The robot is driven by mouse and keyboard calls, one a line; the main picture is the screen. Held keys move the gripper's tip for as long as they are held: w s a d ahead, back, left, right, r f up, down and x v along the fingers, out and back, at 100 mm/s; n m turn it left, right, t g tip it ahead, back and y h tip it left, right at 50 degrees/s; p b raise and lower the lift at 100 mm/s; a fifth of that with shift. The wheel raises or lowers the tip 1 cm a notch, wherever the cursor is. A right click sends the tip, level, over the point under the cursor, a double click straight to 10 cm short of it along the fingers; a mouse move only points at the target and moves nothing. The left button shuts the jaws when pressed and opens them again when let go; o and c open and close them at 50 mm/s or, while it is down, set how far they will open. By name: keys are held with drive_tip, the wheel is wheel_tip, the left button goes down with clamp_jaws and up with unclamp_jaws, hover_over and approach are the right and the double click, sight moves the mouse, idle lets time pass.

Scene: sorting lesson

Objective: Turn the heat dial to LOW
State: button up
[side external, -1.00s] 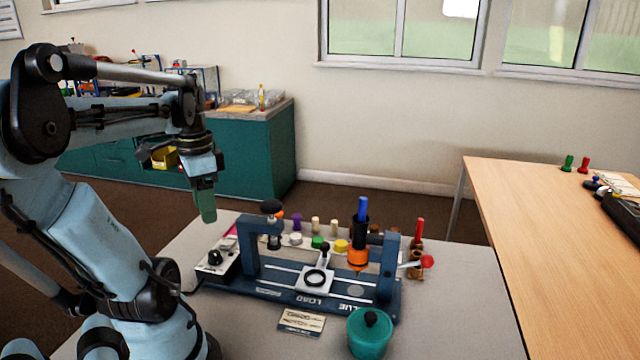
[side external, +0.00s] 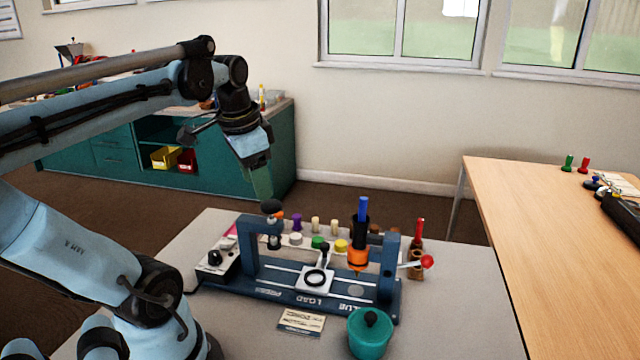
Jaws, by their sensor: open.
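The heat dial is a black knob (side external: 214,258) on a white control box (side external: 212,272) at the left end of the blue press frame (side external: 300,290). Its markings and pointer are too small to read. My gripper (side external: 263,192) hangs above the left post of the frame, just over a black ball-topped lever (side external: 271,207). It is to the right of the dial and higher. It is open and appears empty; the gap between its fingers is hard to make out from this side.
An orange-and-black holder (side external: 358,245) with a blue stick and a red-ball lever (side external: 427,262) stand at the right. Several coloured pegs and caps line the back. A teal lidded pot (side external: 370,335) and a small card (side external: 301,321) are in front.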

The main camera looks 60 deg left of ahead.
drive_tip(key=w+d+t, duration=0.2)
drive_tip(key=w+d, duration=0.3)
drive_tip(key=d, duration=0.2)
drive_tip(key=shift+t, duration=0.3)
drive_tip(key=w+d+f+t+h, duration=0.1)
drive_tip(key=w+d+f+t, duration=0.1)
drive_tip(key=d+f, duration=0.5)
drive_tip(key=shift+w+d+f+h, duration=0.2)
drive_tip(key=shift+d+f+h, duration=0.15)
drive_tip(key=shift+d, duration=0.5)
